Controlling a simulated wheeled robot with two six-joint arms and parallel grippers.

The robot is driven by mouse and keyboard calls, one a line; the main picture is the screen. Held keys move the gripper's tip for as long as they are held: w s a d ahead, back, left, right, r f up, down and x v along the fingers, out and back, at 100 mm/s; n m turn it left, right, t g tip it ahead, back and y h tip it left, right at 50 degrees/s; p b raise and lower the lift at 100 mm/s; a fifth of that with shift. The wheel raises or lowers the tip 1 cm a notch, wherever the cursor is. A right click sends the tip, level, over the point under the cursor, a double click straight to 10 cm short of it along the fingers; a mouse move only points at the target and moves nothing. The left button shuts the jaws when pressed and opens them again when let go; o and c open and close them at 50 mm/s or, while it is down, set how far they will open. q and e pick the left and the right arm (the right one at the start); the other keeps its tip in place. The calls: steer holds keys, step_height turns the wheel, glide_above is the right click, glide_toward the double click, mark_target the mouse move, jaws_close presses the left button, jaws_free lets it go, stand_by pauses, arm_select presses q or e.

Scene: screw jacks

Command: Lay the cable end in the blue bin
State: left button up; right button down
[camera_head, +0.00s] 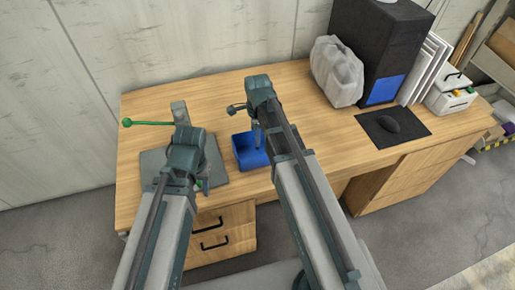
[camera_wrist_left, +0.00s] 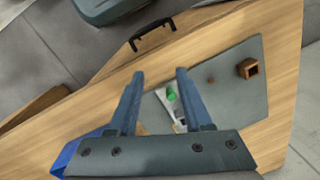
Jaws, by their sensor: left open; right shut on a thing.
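The blue bin (camera_head: 247,152) stands on the table just right of a grey mat; its edge also shows at lower left in the left wrist view (camera_wrist_left: 75,152). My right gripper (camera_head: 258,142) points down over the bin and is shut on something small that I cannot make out. The cable end cannot be told apart in either view. My left gripper (camera_wrist_left: 159,74) is open above the mat. A green-tipped, pale part (camera_wrist_left: 173,105) shows between its fingers, apparently not gripped.
A small brown hollow block (camera_wrist_left: 249,68) lies on the mat. A black case (camera_head: 372,50), a wrapped bundle (camera_head: 336,72) and a dark pad (camera_head: 410,130) stand to the right.

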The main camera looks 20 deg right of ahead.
mark_target(257, 148)
arm_select(q)
steer(key=shift+f+b, duration=1.8)
arm_select(e)
steer(key=shift+f, duration=1.8)
arm_select(q)
steer(key=shift+f, duration=0.1)
arm_select(e)
steer(key=shift+f, duration=0.1)
arm_select(q)
steer(key=shift+f, duration=0.15)
arm_select(e)
steer(key=shift+f, duration=0.15)
steer(key=c, duration=0.7)
jaws_free()
